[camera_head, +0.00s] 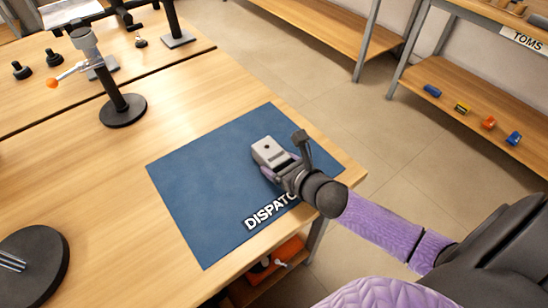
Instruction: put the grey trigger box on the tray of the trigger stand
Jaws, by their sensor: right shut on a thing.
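The grey trigger box (270,151) is a small light grey block with a dark spot on top. It is at the blue mat marked DISPATCH, and I cannot tell whether it touches the mat. My right gripper (280,165) is shut on the box at its near right side, and its fingers are partly hidden by the wrist. A stand (123,110) with a round black base, a tilted post and an orange-tipped lever is on the table at upper left. I cannot tell whether it is the trigger stand, and no tray is clear. My left gripper is out of view.
The blue mat (195,185) lies on the wooden table. Another round black base (35,262) is at lower left. Black knobs (53,57) and a black frame stand at the back left. The wood between the mat and the stand is clear. Shelves stand beyond the aisle.

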